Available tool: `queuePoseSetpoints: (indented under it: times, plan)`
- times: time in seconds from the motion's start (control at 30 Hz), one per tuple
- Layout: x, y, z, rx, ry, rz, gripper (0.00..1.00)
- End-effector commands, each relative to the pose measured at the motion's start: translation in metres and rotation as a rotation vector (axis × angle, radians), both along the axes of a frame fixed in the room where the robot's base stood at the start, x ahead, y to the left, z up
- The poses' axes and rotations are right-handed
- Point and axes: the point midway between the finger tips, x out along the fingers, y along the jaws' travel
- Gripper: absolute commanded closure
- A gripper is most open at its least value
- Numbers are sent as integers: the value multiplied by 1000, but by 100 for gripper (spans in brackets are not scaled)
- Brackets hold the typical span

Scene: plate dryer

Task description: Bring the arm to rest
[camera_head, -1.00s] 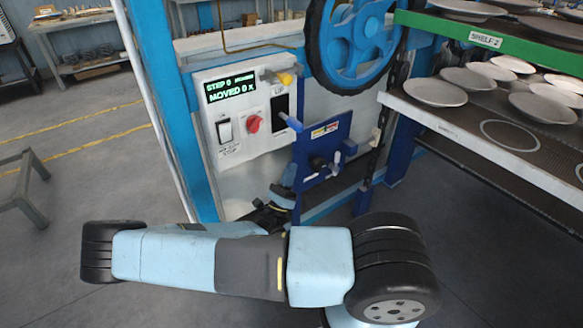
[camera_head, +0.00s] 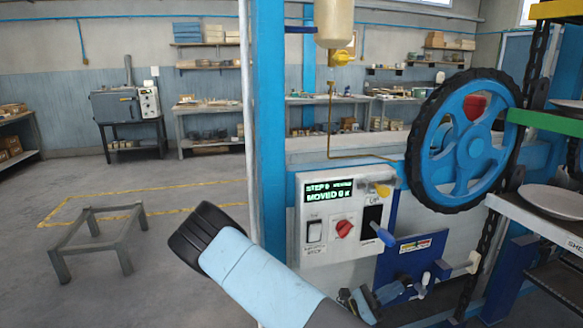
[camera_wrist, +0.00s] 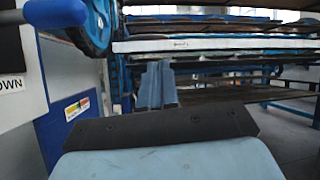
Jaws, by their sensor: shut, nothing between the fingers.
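My arm (camera_head: 255,275) reaches in from the bottom of the head view, a light blue link with a black end cap. My gripper, in the wrist view (camera_wrist: 157,84), has its two blue-grey fingers together with nothing between them. It points toward the dryer's shelves (camera_wrist: 215,47), apart from them as far as I can see. In the head view the gripper's end is small and low, near the blue latch plate (camera_head: 412,258), and I cannot tell the gap between them.
The control panel (camera_head: 342,218) has a lit display, a red knob and a switch. A large blue handwheel (camera_head: 470,146) stands beside it. Shelves with plates (camera_head: 556,200) are at right. A low grey frame stand (camera_head: 95,235) is at left, with open floor around it.

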Motion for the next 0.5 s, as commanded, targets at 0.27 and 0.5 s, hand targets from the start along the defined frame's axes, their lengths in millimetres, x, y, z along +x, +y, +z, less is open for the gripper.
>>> queuePoseSetpoints:
  times: [0.27,0.5]
  plan:
    - [-20,-12,14,245,-127,-159,100]
    - [-37,-15,26,445,-250,-287,100]
